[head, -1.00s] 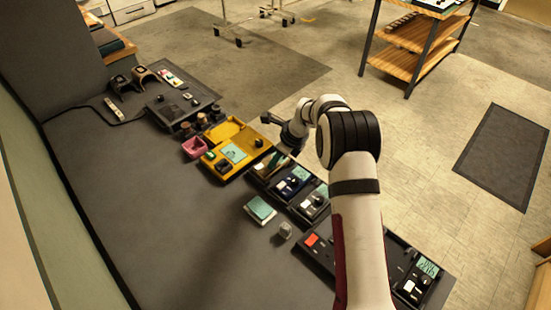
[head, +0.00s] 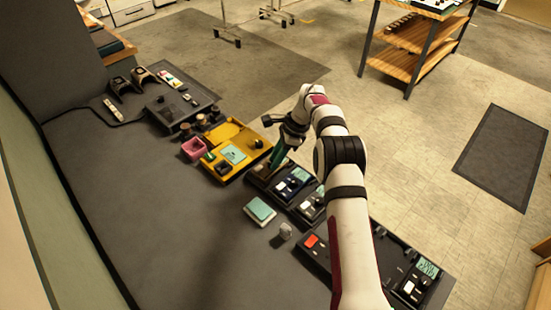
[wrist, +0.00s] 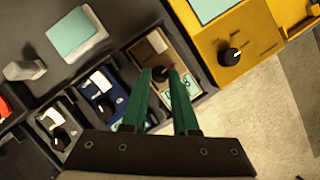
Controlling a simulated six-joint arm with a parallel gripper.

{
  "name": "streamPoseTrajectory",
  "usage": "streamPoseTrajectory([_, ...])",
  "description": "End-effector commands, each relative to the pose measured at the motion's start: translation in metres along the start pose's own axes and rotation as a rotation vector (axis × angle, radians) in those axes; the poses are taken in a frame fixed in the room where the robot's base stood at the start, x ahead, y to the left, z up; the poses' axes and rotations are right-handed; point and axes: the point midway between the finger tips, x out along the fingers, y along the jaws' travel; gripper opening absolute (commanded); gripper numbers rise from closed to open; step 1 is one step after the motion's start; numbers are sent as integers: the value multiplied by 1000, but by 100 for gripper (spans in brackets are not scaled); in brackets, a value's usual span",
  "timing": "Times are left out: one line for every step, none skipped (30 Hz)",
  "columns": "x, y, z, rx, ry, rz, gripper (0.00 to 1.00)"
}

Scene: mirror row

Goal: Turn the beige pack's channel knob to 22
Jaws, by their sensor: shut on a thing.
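The beige pack (wrist: 147,55) lies in the dark tray, with a white label, a black channel knob (wrist: 160,75) and a teal display (wrist: 191,87). My gripper (wrist: 161,72) has its two green fingers on either side of this knob and is shut on it. The knob's pointer is hidden between the fingers, and the display's digits are too small to read surely. In the head view my gripper (head: 274,163) points down at the beige pack (head: 258,176), which is partly covered by the fingers.
The blue pack (wrist: 99,97) and a dark pack (wrist: 56,125) lie beside it in the same tray, each with a knob. A yellow unit (wrist: 262,35) with a black knob is close on the other side. A teal-topped block (head: 260,208) and a small clear-grey block (head: 286,231) stand on the bench.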

Motion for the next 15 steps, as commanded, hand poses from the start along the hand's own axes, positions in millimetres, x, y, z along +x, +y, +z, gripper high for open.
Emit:
streamPoseTrajectory([0,-1,0,-24,1,9,0])
streamPoseTrajectory([1,-1,0,-40,0,15,0])
streamPoseTrajectory([0,-1,0,-60,1,23,0])
streamPoseTrajectory([0,-1,0,-72,0,29,0])
streamPoseTrajectory([1,-1,0,-86,0,34,0])
streamPoseTrajectory([0,-2,0,-101,1,40,0])
streamPoseTrajectory([0,-2,0,-111,0,45,0])
streamPoseTrajectory([0,-2,0,-120,0,49,0])
streamPoseTrajectory([0,-2,0,-132,1,54,0])
streamPoseTrajectory([0,-2,0,-140,1,56,0])
streamPoseTrajectory([0,-2,0,-145,1,59,0])
streamPoseTrajectory([0,-2,0,-152,0,62,0])
streamPoseTrajectory([0,-2,0,-157,0,64,0])
streamPoseTrajectory([0,-2,0,-161,1,66,0])
streamPoseTrajectory([0,-2,0,-165,1,67,0])
